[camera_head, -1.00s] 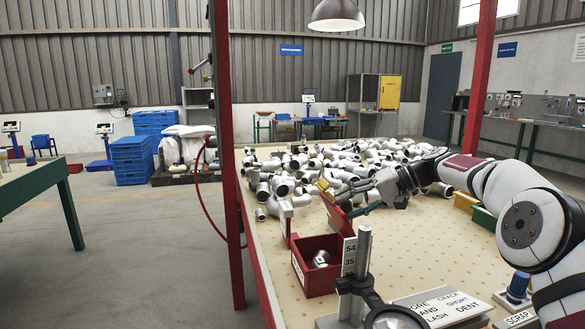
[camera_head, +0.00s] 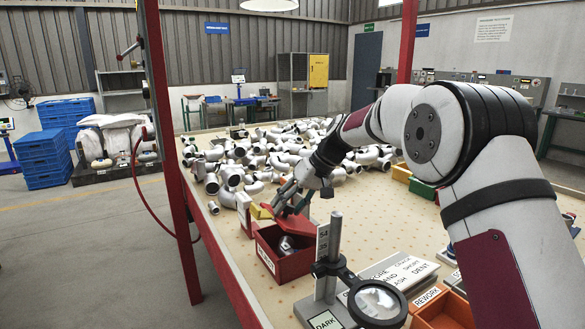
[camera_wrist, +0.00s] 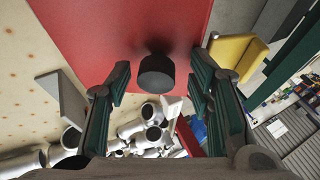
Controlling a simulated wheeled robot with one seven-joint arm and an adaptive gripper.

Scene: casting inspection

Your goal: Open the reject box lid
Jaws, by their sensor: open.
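The red reject box (camera_head: 284,266) stands on the table at its left edge, with a white label on its front. Its interior shows, with a grey metal fitting (camera_head: 287,246) inside. The red lid (camera_head: 293,227) is raised and tilted at the back of the box. My gripper (camera_head: 285,203) is at the lid's upper side. In the wrist view, the lid (camera_wrist: 110,35) fills the upper middle, and its dark round knob (camera_wrist: 156,78) sits between my open, apart fingers (camera_wrist: 155,100). Neither finger visibly touches the knob.
A heap of white pipe fittings (camera_head: 230,175) lies behind the box. A magnifier (camera_head: 378,302) on a stand is close to the box's right. An orange rework bin (camera_head: 445,312) stands at front right.

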